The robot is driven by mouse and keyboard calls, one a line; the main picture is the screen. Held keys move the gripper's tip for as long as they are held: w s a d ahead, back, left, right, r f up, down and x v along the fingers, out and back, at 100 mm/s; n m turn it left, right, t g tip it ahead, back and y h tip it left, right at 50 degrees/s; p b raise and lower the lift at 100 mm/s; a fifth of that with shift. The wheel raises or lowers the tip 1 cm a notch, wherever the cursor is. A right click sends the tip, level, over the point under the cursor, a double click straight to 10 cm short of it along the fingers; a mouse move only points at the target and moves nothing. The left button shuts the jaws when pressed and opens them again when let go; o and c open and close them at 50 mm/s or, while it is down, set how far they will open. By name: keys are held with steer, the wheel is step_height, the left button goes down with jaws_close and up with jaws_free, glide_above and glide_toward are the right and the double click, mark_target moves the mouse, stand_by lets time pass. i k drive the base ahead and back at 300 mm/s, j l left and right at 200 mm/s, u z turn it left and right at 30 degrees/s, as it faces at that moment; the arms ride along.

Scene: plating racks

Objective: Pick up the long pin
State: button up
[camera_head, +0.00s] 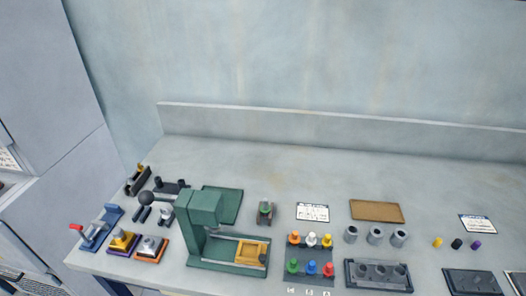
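No part of my gripper shows in the head view. I cannot tell which thing is the long pin; the parts are small and none stands out clearly as one. Several coloured pegs (311,268) stand upright in a dark rack at the front, in yellow, white, orange, green, blue and red. A dark tray (379,286) right of them holds several short grey posts. Three small pieces, yellow (437,242), black (456,244) and purple (476,245), stand at the right.
A grey bench (290,165) with a low back ledge carries everything. A green press (207,225) stands left of centre. Three grey cylinders (376,235) and a brown board (376,211) lie right. Blocks and tools (123,241) crowd the left end. The back is clear.

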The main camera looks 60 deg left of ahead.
mark_target(130, 182)
steer(key=u, duration=2.65)
steer(key=i+j+z, duration=0.2)
steer(key=j+z, duration=0.15)
steer(key=j, duration=0.95)
steer(key=j+z, duration=0.3)
steer(key=j, duration=0.95)
steer(key=i, duration=0.05)
